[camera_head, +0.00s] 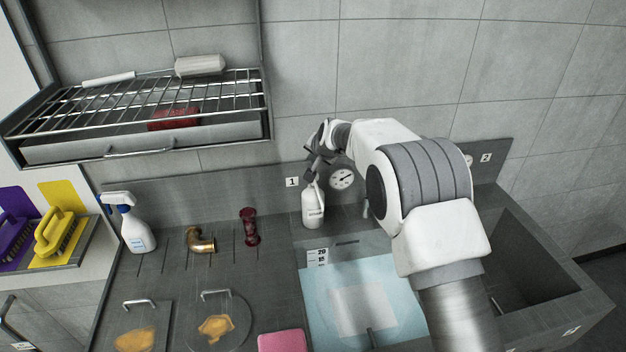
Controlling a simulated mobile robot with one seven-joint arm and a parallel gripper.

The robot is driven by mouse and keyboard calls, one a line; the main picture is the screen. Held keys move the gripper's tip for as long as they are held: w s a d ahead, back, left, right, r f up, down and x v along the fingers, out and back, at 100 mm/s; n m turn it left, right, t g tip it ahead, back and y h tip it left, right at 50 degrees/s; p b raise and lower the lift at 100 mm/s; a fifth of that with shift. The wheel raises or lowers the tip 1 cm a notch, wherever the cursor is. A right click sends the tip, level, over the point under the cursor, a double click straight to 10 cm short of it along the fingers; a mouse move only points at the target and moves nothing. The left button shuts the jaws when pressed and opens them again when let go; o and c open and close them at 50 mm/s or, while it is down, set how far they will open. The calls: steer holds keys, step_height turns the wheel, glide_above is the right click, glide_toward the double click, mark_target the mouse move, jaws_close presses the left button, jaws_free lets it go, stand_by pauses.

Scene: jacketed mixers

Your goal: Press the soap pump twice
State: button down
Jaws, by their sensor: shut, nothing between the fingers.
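A white bottle (313,208), which looks like the soap pump, stands upright on the counter behind the left basin, below the label 1. My gripper (312,176) is directly above the bottle, pointing down at its top. The gripper is small and dark here; it looks shut with nothing held. The pump head is mostly hidden by the gripper, so I cannot tell whether they touch or how far the head is pressed. My white and grey arm reaches in from the lower right.
The left basin (316,290) holds blue water; the right basin (518,262) looks empty. Left of the bottle stand a red fitting (250,227), a brass elbow (201,242) and a spray bottle (136,228). A wire rack (140,100) hangs above. A round gauge (342,177) is right of the gripper.

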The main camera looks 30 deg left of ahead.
steer(key=shift+f+b, duration=0.65)
steer(key=shift+f, duration=0.65)
stand_by(0.9)
steer(key=shift+f+b, duration=0.4)
steer(key=shift+b, duration=0.1)
steer(key=shift+f, duration=0.25)
steer(key=shift+s+f+b, duration=0.1)
steer(key=shift+f+b, duration=0.65)
steer(key=shift+f, duration=0.2)
stand_by(0.8)
steer(key=shift+r, duration=0.1)
steer(key=shift+r+p, duration=0.7)
steer(key=shift+r, duration=0.65)
steer(key=shift+r+p, duration=1.35)
steer(key=shift+r, duration=1.2)
